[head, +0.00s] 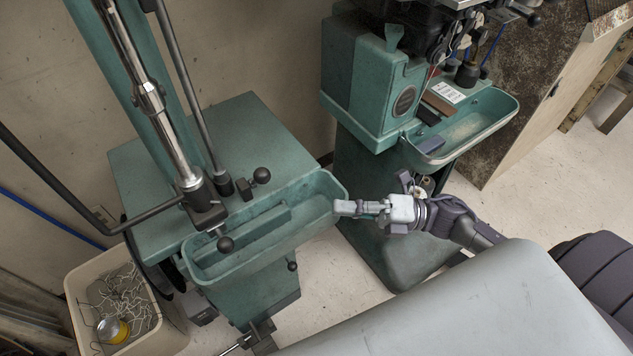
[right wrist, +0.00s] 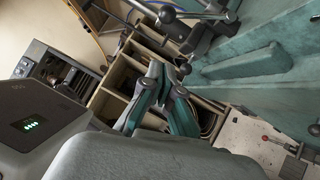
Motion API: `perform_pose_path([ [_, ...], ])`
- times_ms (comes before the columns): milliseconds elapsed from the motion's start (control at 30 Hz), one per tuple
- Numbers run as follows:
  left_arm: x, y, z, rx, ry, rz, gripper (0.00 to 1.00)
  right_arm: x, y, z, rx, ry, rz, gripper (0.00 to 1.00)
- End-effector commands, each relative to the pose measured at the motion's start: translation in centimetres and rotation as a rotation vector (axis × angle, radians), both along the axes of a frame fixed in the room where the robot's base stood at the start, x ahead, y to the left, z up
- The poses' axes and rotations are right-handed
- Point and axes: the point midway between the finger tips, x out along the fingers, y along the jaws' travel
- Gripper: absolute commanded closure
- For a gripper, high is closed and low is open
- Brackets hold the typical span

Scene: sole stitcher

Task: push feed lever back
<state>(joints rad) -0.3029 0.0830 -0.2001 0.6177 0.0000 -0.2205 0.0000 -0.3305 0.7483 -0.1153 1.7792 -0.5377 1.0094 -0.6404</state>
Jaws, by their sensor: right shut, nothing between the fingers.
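Several black ball-knob levers show on the green machine at the left; I cannot tell for sure which is the feed lever. One knob (head: 225,244) stands at the left end of the green tray, one (head: 262,175) behind the tray, and a small one (head: 292,265) below its front. In the right wrist view, black knobs show at the top (right wrist: 166,14) and just beyond the fingertips (right wrist: 185,68). My right gripper (head: 340,207) is shut and empty at the tray's right end, apart from these levers; its fingers also show in the right wrist view (right wrist: 168,88). My left gripper is out of view.
The green tray (head: 325,185) has a raised rim beside my right gripper. A second green machine (head: 365,95) with a tray (head: 505,100) stands behind the gripper. A bin (head: 85,285) of wire pieces is at the lower left. Pale floor (head: 325,290) lies between the machines.

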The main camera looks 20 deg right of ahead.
Motion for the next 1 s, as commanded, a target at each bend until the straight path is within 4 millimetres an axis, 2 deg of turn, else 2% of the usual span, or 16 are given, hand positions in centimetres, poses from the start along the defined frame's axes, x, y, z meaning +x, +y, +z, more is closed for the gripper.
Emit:
perform_pose_path([
  [467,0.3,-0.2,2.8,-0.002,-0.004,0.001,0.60,4.0,8.5,2.0,0.004,-0.002,-0.002,1.00],
  [700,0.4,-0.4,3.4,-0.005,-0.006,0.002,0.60,6.7,9.4,2.6,0.003,0.000,-0.002,1.00],
  [1000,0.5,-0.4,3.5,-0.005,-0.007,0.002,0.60,7.2,9.5,2.6,0.001,0.002,-0.002,1.00],
])
